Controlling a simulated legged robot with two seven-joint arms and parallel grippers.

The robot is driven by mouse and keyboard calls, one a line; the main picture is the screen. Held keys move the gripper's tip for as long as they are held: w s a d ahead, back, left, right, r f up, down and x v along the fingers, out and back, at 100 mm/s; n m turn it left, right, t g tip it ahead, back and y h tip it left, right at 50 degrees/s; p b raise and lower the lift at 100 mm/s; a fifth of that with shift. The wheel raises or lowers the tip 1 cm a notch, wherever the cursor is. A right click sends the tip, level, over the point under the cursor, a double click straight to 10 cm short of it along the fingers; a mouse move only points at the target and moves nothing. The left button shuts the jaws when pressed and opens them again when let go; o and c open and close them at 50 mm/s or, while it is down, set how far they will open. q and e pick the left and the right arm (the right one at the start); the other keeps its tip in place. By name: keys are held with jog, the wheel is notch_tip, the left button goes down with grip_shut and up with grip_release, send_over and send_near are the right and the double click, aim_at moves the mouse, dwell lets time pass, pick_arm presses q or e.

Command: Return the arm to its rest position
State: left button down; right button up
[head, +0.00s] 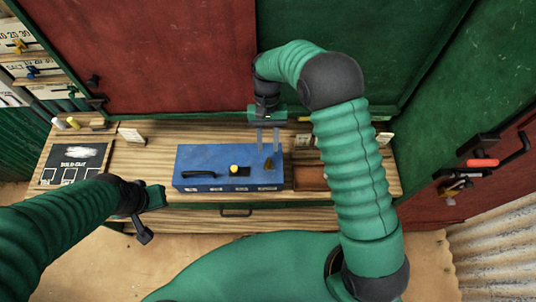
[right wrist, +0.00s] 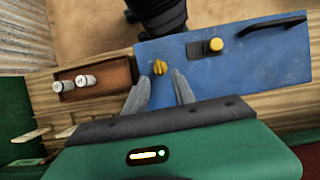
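My right arm reaches up and over from the lower right. Its gripper (head: 268,150) points down over the back right of a blue box (head: 222,157). In the right wrist view its two grey fingers (right wrist: 160,88) are apart with nothing held between them. A yellow knob (right wrist: 160,67) on the box shows just beyond the fingertips; I cannot tell whether they touch it. My left gripper (head: 148,215) is at the lower left, in front of the counter; its finger opening is not clear.
The blue box has a black handle (head: 198,174) and a yellow button (head: 234,169). A brown tray (right wrist: 95,76) with two small white cylinders stands beside it. A blackboard (head: 75,163) lies at the counter's left. A red-handled latch (head: 482,163) is on the right wall.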

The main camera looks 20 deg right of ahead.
jog(key=shift+v, duration=1)
jog(key=shift+w, duration=0.1)
jog(key=s+d+n+t+b, duration=0.1)
jog(key=s+d+t+b, duration=0.1)
jog(key=s, duration=0.4)
jog(key=s+d+f+n+t+h+b, duration=0.1)
jog(key=s+d+n+t+b, duration=0.1)
jog(key=s, duration=0.5)
jog(key=d+t+b, duration=0.1)
jog(key=d+t, duration=0.1)
jog(key=shift+t+b, duration=0.3)
jog(key=shift+t, duration=0.1)
jog(key=shift+s, duration=0.1)
jog(key=shift+f, duration=0.1)
